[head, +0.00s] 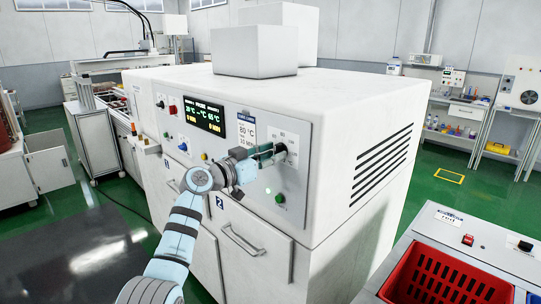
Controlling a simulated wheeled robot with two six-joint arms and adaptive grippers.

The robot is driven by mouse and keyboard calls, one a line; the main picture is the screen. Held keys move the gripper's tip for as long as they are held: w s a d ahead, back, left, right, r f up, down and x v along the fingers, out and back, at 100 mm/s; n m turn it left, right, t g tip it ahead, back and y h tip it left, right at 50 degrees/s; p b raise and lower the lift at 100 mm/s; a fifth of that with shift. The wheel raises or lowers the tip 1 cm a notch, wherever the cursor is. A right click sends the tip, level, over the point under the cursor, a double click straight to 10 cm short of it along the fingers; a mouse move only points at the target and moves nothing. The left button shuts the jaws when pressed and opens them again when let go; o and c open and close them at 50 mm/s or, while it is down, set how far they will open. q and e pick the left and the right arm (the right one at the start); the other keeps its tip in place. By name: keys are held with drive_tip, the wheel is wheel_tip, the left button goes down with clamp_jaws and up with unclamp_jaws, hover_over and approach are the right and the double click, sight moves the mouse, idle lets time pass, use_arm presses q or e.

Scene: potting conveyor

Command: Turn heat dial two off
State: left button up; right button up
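The white machine has a grey front panel with a black dial (281,148) at its upper right, under small markings. I take this to be heat dial two, since the door below carries a "2" label. My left gripper (274,154) reaches in from the lower left, its two fingers apart with their tips at the dial. The fingers partly cover the dial, so its pointer cannot be read. I cannot tell whether the fingertips touch it. My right gripper is not in view.
The panel also has a display (203,114), a red knob (173,109) and a green button (280,199). Door handles (243,241) stick out below. A red crate (440,278) sits on a bench at the lower right. Green floor is open on the right.

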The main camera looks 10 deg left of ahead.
use_arm(q)
clamp_jaws()
drive_tip(key=shift+n, duration=0.3)
drive_tip(key=n, duration=0.2)
drive_tip(key=shift+n+p, duration=0.3)
drive_tip(key=shift+p, duration=0.1)
drive_tip(key=n+p, duration=0.1)
drive_tip(key=n, duration=0.2)
drive_tip(key=shift+d+n, duration=0.1)
drive_tip(key=shift+n, duration=0.2)
drive_tip(key=n+p, duration=0.3)
drive_tip(key=n, duration=0.3)
drive_tip(key=shift+r, duration=0.1)
drive_tip(key=n+p, duration=0.2)
drive_tip(key=n, duration=0.3)
drive_tip(key=shift+s, duration=0.1)
